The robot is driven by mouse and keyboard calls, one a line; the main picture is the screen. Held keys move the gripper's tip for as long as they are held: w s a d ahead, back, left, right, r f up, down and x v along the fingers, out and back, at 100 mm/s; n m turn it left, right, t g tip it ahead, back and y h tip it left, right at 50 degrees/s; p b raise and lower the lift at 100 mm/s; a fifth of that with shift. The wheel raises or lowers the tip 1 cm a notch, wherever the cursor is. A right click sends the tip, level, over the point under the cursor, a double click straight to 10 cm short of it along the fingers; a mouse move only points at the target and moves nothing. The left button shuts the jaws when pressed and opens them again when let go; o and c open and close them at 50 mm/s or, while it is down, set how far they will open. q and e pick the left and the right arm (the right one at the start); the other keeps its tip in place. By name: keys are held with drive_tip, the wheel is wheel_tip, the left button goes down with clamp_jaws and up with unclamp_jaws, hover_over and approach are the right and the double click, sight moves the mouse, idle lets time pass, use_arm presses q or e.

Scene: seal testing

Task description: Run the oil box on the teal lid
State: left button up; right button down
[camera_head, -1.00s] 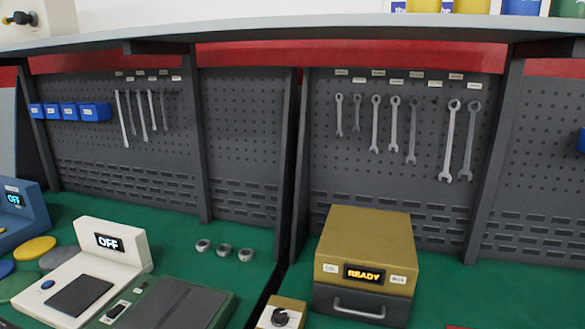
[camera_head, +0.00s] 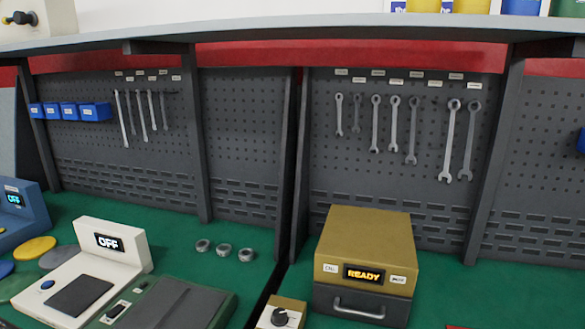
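A mustard-yellow box (camera_head: 366,240) stands on the green bench top right of centre; I take it to be the oil box. Its front display reads READY in amber, with small labels on both sides. Below the display is a dark drawer front (camera_head: 358,305) with a grey handle, and it looks shut. A small yellow box with a black knob (camera_head: 280,316) sits at its lower left. I cannot make out a teal lid; whether one is inside the box is hidden. Neither of my grippers is in view.
At left are a white scale-like device (camera_head: 128,244) reading OFF, several flat coloured discs (camera_head: 35,248), a dark plate in a green frame (camera_head: 180,305) and a blue device (camera_head: 20,215). Metal rings (camera_head: 223,249) lie mid-bench. Wrenches (camera_head: 394,125) hang on the pegboard behind.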

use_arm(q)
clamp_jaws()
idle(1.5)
